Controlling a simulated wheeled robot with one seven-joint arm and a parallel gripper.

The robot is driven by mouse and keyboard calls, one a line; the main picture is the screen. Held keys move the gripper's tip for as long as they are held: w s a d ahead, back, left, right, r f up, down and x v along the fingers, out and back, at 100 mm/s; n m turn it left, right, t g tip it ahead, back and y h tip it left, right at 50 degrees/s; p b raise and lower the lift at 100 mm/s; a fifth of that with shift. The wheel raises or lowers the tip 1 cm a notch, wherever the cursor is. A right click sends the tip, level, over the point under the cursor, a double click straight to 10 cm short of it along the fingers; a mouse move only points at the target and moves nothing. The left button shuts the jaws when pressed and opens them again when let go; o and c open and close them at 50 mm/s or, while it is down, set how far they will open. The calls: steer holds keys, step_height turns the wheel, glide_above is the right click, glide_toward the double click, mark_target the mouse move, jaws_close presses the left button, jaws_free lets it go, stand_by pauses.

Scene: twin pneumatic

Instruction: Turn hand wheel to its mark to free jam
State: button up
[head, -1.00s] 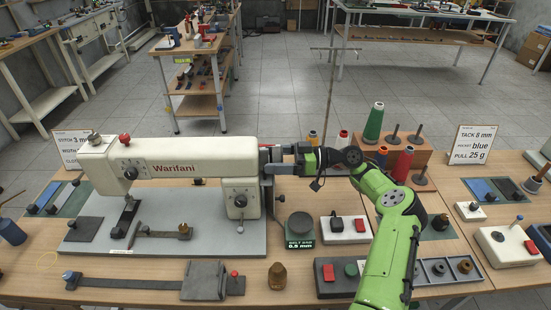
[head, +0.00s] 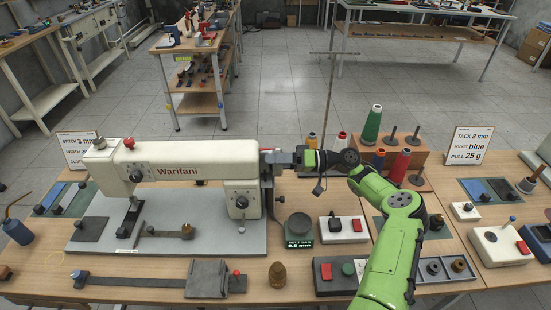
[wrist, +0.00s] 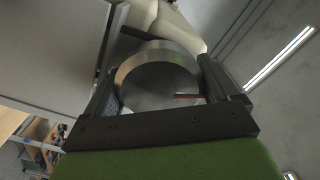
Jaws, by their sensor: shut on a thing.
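The cream sewing machine labelled Warifani (head: 190,172) stands on its grey base plate at the left of the bench. Its hand wheel is at the right end of the machine, largely hidden by my gripper (head: 280,158) in the head view. In the wrist view the hand wheel (wrist: 155,85) is a round metal disc with a thin red line (wrist: 187,97) on its face, right of centre. My gripper (wrist: 158,70) is shut on the wheel, with one dark finger on each side. I cannot make out a fixed mark beside the wheel.
A thread stand with green and red spools (head: 372,125) is behind my arm. A thin upright rod (head: 330,90) rises behind the gripper.

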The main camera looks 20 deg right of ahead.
steer(key=m+p, duration=0.1)
steer(key=m, duration=0.3)
steer(key=shift+m+p, duration=0.4)
stand_by(0.4)
steer(key=o, duration=0.8)
steer(key=shift+d, duration=0.1)
steer(key=shift+d, duration=0.1)
steer(key=b+v, duration=0.1)
steer(key=v, duration=1.4)
steer(key=shift+s+d, duration=0.1)
steer(key=shift+d, duration=0.15)
